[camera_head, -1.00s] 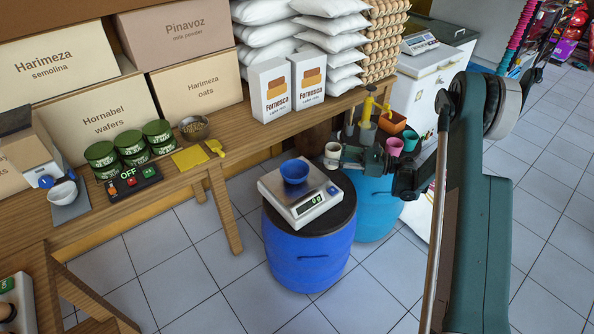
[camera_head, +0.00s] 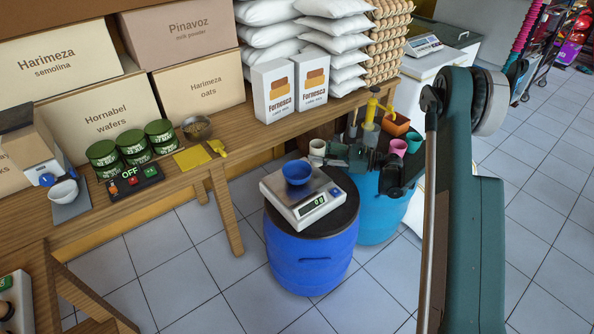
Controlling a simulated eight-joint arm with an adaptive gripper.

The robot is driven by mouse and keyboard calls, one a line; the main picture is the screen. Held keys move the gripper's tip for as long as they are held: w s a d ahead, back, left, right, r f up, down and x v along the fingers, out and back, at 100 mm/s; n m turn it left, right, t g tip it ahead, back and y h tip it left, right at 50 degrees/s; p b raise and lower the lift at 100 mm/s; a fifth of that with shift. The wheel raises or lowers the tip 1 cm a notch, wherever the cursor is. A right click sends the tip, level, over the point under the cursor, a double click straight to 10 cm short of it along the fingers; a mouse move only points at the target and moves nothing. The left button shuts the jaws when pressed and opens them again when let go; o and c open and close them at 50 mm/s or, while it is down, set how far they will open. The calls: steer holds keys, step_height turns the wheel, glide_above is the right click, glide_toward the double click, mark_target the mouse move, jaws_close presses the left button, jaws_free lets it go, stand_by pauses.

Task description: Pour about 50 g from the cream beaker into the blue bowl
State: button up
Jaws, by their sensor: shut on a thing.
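The blue bowl (camera_head: 297,174) stands upright on a kitchen scale (camera_head: 302,212), which sits on the dark lid of a blue barrel. The scale's small display is too blurred to read for sure. The cream beaker (camera_head: 317,147) is just behind and to the right of the bowl, higher in the picture, apart from it, and looks about upright. My gripper (camera_head: 330,153) reaches in from the right and is shut on the beaker. The beaker's contents are not visible, and the fingers are small and partly hidden.
Behind, a lighter blue barrel (camera_head: 377,222) carries a yellow pump (camera_head: 371,108), an orange container (camera_head: 396,125), a pink cup (camera_head: 398,147) and a green cup (camera_head: 413,141). A wooden table (camera_head: 262,136) with boxes and tins runs along the left and back.

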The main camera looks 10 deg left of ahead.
mark_target(311, 148)
steer(key=shift+s+a+r+n+h, duration=0.2)
steer(key=shift+r+n+h, duration=0.1)
steer(key=shift+r, duration=0.45)
steer(key=shift+s+a+r+n+h, duration=0.15)
steer(key=shift+r+n+h, duration=0.15)
steer(key=shift+r, duration=0.45)
steer(key=shift+s+a+r+n+h, duration=0.15)
steer(key=shift+s+a+n+h, duration=0.2)
steer(key=shift+n+h, duration=0.25)
steer(key=shift+s+a+r+n+t+h, duration=0.2)
steer(key=shift+s+r+n+h, duration=0.1)
steer(key=shift+r+n, duration=0.1)
steer(key=shift+s+a+r+n+t+h, duration=0.2)
steer(key=shift+r+n+h, duration=0.1)
steer(key=shift+r, duration=0.1)
steer(key=shift+s+a+f+n+h+p, duration=0.15)
steer(key=shift+s+a+n+h+p, duration=0.35)
steer(key=shift+p, duration=0.55)
steer(key=shift+w+f+n+t+h+p, duration=0.1)
steer(key=shift+f+n+t+h+p, duration=0.3)
steer(key=shift+f+h, duration=0.15)
steer(key=shift+f+n+t+h+p, duration=0.35)
steer(key=shift+n+h+p, duration=0.2)
steer(key=shift+p, duration=0.1)
steer(key=shift+r+n+t+h+p, duration=0.45)
steer(key=shift+r+h+p, duration=0.1)
steer(key=shift+p, duration=0.6)
steer(key=shift+f, duration=0.1)
